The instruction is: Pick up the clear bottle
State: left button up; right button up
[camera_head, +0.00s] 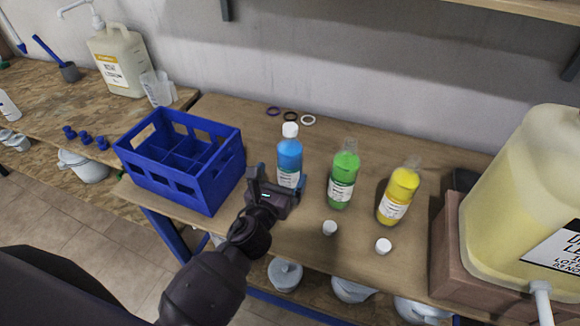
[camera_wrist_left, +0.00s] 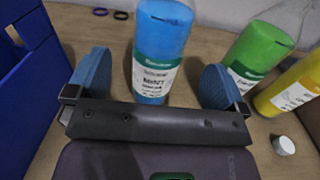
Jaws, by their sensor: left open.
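Three clear bottles stand upright on the wooden table: one with blue liquid and a white cap (camera_head: 289,157), one with green liquid and no cap (camera_head: 343,176), and one with yellow liquid and no cap (camera_head: 399,193). No colourless bottle shows among them. My left gripper (camera_head: 279,187) is open just in front of the blue bottle. In the left wrist view the blue bottle (camera_wrist_left: 160,45) stands between and beyond the two blue finger pads, with a gap on each side. The green bottle (camera_wrist_left: 257,52) is just right of the right finger. My right gripper is not in view.
A blue divided crate (camera_head: 203,190) stands left of my gripper. Two white caps (camera_head: 329,227) (camera_head: 383,246) lie near the table's front. Several rings (camera_head: 291,116) lie at the back. A large yellowish drum (camera_head: 510,205) stands at right.

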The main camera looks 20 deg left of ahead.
aim_at(285, 164)
pick_arm(q)
jog(key=shift+w, duration=0.7)
jog(key=w, duration=0.2)
jog(key=w+r, duration=0.1)
jog(key=w, duration=0.1)
jog(key=shift+w+d+r+p, duration=0.1)
jog(key=shift+w+d+p, duration=0.05)
jog(key=shift+p, duration=0.15)
jog(key=shift+w, duration=0.5)
jog(key=shift+c, duration=0.5)
jog(key=c, duration=1.4)
